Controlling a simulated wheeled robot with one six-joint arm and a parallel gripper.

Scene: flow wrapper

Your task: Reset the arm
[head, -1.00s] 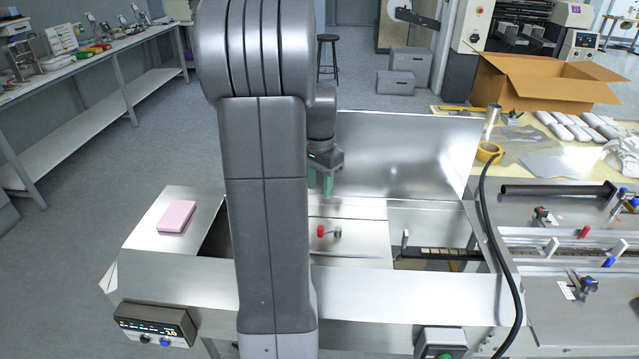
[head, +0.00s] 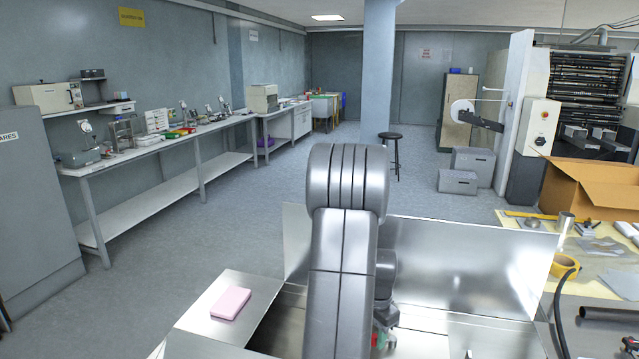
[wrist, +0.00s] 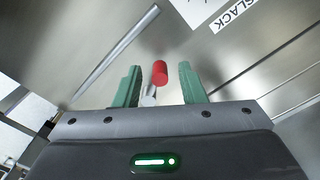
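My gripper shows in the wrist view (wrist: 158,88) with its two green fingers spread apart and nothing held between them. A red-knobbed lever (wrist: 160,72) on the machine's metal surface shows in the gap between the fingers; I cannot tell how far it is from them. In the head view my arm (head: 343,250) rises from the bottom edge and hides much of the metal bay. The red knob (head: 378,340) shows low beside the arm, and the gripper is mostly hidden there.
A pink block (head: 231,303) lies on the metal ledge at left. An upright metal panel (head: 465,265) stands behind the bay. A cardboard box (head: 590,190), yellow tape roll (head: 566,265) and black cable (head: 558,318) are at right. A "SLACK" label (wrist: 230,17) is near the lever.

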